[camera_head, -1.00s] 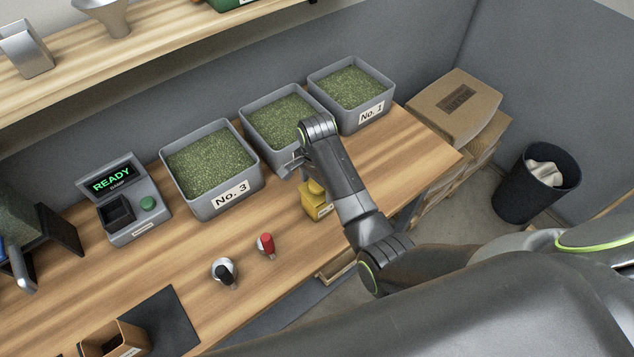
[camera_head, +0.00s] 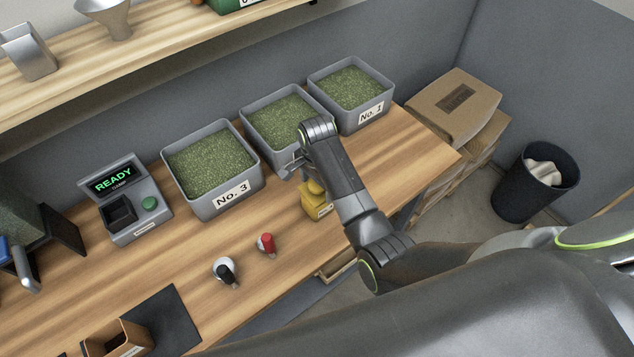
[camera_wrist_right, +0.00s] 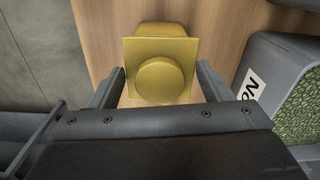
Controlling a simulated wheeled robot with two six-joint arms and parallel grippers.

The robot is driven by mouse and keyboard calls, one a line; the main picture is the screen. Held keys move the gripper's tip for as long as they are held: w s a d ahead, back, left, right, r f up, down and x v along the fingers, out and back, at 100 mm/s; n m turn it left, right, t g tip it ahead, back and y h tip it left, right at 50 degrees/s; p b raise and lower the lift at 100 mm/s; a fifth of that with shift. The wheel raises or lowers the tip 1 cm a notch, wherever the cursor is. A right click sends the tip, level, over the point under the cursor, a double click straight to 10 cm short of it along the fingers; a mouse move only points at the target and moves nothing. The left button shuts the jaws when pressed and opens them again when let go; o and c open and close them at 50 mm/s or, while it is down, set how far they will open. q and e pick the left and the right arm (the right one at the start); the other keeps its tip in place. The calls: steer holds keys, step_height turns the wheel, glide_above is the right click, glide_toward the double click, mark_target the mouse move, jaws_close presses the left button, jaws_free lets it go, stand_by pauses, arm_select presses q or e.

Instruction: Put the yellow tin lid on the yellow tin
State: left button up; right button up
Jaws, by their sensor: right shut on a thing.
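The yellow tin (camera_head: 318,209) stands on the bench in front of the grey bins, partly hidden by my right arm. The yellow tin lid (camera_head: 316,188) is directly over it, close to its top; I cannot tell whether they touch. In the right wrist view the lid (camera_wrist_right: 160,52) is a square plate with a round knob, between the two fingers of my right gripper (camera_wrist_right: 161,80), which is shut on it. Part of the tin (camera_wrist_right: 160,29) shows beyond the lid's far edge. My left gripper is not in view.
Grey bins of green beans stand behind, including No. 3 (camera_head: 213,172) and No. 1 (camera_head: 352,97). A red-handled item (camera_head: 266,243) and a black-handled item (camera_head: 226,271) lie left of the tin. A READY device (camera_head: 126,199) stands farther left. The bench's front edge is close to the tin.

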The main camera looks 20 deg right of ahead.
steer(key=shift+f, duration=0.5)
stand_by(1.3)
steer(key=o, duration=1)
steer(key=shift+o, duration=0.2)
